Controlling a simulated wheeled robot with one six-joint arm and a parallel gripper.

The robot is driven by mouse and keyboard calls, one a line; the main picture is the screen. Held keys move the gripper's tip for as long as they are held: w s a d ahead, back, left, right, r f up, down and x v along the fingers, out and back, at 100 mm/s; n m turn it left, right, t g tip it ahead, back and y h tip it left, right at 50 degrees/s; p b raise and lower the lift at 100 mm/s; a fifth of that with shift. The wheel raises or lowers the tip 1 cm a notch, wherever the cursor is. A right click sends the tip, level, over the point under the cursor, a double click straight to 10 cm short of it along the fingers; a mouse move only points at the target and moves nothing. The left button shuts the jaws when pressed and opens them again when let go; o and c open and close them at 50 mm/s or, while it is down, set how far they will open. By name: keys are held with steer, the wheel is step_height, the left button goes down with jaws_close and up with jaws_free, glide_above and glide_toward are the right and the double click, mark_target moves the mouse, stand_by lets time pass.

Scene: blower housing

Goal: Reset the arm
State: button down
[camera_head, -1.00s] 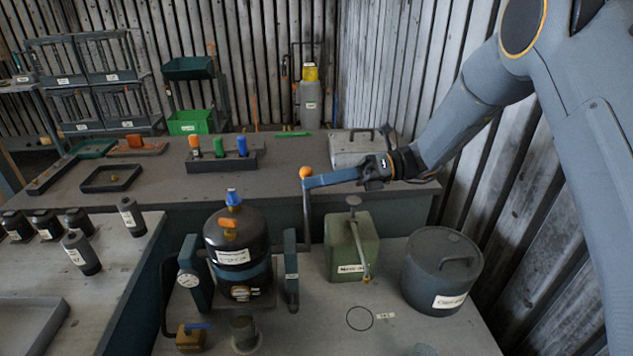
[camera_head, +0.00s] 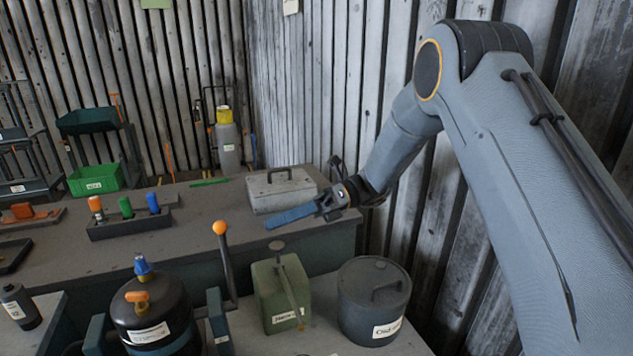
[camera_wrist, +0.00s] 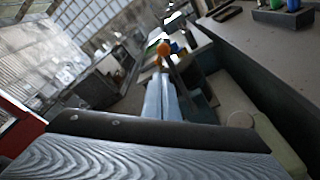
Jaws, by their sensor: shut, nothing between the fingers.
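My gripper (camera_head: 272,222) is at the upper right of the bench area in the head view, with my arm reaching in from the right. Its blue fingers are shut, with nothing between them, and point left. The fingers also show in the wrist view (camera_wrist: 160,98), closed together. A lever with an orange ball knob (camera_head: 220,228) stands upright to the left of the fingertips, with a gap between them in the head view. The knob (camera_wrist: 164,48) shows beyond the fingertips in the wrist view.
A green can (camera_head: 283,290) and a dark grey lidded drum (camera_head: 374,305) stand below my gripper. A black tank (camera_head: 152,312) with an orange handle is at the front left. A grey toolbox (camera_head: 281,190) sits on the rear bench behind the gripper. A corrugated wall is close on the right.

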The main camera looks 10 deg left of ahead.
steer(key=s+d+f+n+t+h, duration=0.3)
steer(key=d+n, duration=0.3)
steer(key=d, duration=0.6)
steer(key=s+d+f+n+t+h+b, duration=0.1)
steer(key=s+d+f+n+t+h, duration=0.2)
steer(key=d, duration=0.9)
steer(key=s+d+f+n+t+h+b, duration=0.1)
steer(key=s+d+f+n+t+h, duration=0.2)
steer(key=d+n, duration=0.7)
steer(key=s+d+t+h, duration=0.2)
steer(key=s+d+h, duration=0.1)
steer(key=s+h, duration=0.1)
steer(key=shift+s+f, duration=0.3)
steer(key=shift+f, duration=0.1)
